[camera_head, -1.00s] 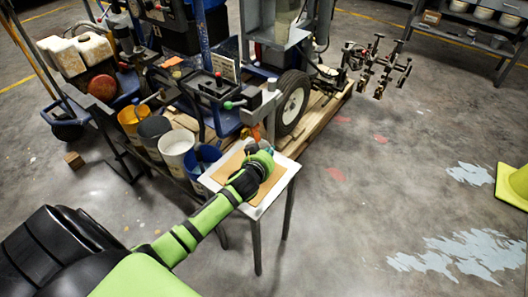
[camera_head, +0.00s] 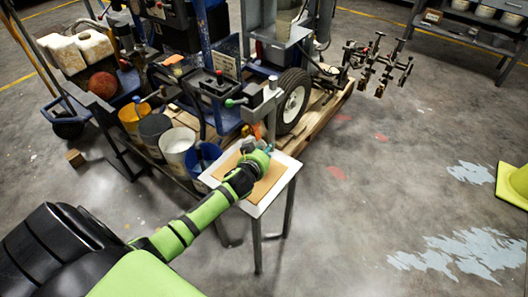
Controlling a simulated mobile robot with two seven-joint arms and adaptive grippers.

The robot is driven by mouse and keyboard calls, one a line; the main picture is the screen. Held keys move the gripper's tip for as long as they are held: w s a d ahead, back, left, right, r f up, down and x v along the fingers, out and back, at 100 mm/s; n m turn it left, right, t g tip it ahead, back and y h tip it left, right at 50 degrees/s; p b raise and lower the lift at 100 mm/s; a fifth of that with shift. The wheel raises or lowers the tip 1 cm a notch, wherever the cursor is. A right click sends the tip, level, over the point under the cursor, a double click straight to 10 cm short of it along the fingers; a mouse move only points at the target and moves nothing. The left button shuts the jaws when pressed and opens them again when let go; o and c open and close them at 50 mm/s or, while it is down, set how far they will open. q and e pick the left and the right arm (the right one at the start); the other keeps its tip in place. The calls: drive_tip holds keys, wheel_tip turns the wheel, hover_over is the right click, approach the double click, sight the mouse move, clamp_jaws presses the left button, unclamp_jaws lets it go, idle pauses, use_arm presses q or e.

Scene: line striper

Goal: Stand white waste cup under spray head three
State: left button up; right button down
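My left arm comes in from the lower left, and my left gripper (camera_head: 267,151) is over the far part of a small table (camera_head: 278,185) with a brown top panel. My own wrist hides most of the fingers, so I cannot tell whether they are open or what they hold. I cannot make out the white waste cup. A small orange thing (camera_head: 257,131) shows just beyond the gripper. A cluster of metal spray heads (camera_head: 378,68) hangs on a bar at the upper right, well away from the gripper; which one is number three is not readable. My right gripper is not in view.
The line striper with its black wheel (camera_head: 292,102) stands on a wooden pallet (camera_head: 318,112) behind the table. Several buckets, including a white one (camera_head: 177,146), stand left of the table. A yellow-green cone (camera_head: 514,185) is at the right edge. The floor between is clear.

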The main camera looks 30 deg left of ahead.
use_arm(q)
drive_tip(key=shift+r, duration=0.2)
drive_tip(key=p+v, duration=0.1)
drive_tip(key=v, duration=1.1)
